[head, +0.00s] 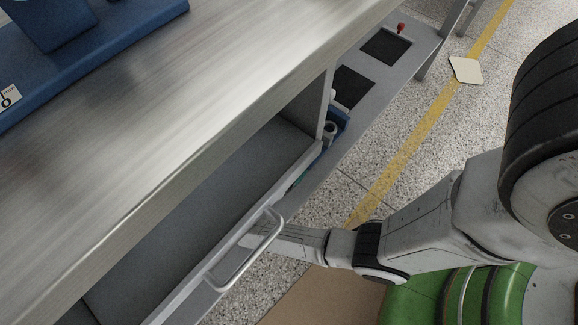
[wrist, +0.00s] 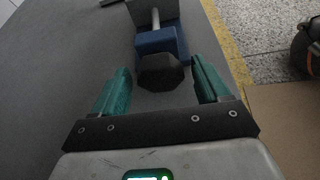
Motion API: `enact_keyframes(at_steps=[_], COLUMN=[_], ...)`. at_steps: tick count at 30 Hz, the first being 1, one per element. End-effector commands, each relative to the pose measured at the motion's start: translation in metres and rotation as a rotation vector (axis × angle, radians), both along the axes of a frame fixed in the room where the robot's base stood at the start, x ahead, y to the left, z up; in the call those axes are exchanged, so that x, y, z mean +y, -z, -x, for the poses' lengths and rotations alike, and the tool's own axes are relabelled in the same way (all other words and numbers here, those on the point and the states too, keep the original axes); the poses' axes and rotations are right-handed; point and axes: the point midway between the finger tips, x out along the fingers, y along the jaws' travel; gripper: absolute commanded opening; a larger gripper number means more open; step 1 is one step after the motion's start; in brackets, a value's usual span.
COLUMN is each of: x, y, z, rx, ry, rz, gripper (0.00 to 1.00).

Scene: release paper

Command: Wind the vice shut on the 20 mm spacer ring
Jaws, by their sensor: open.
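The blue vice (head: 338,123) is mostly hidden by the drawer front and cabinet in the head view. In the wrist view its blue body (wrist: 161,41) lies ahead, with a steel rod and a grey block behind it. A black faceted knob (wrist: 160,73) on its near end sits between my gripper's (wrist: 160,66) two teal fingers. The fingers are open, with gaps on both sides of the knob. A small pale round piece with a dark centre (head: 330,128) shows at the vice; I cannot tell if it is the spacer ring.
A pulled-out drawer (head: 170,245) with a bar handle (head: 246,250) stands close to my arm. The grey low surface (head: 400,85) carries dark square pads and a small red-topped item (head: 400,27).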

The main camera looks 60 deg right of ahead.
Motion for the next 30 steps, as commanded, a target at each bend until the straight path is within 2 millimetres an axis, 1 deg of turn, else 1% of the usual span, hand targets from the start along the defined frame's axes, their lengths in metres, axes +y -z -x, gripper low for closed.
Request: enact_keyframes(at_steps=[4,21,25,30], x=[0.0001,0.0003,0.0005,0.0006], y=[-0.0003,-0.0002,-0.0019,-0.0023], z=[0.0000,-0.0001,0.0004,0.0008], rx=[0.000,-0.001,-0.023,-0.108], ry=[0.000,0.000,0.001,0.000], rz=[0.000,0.000,0.008,0.032], gripper=[0.74,0.20,0.20,0.20])
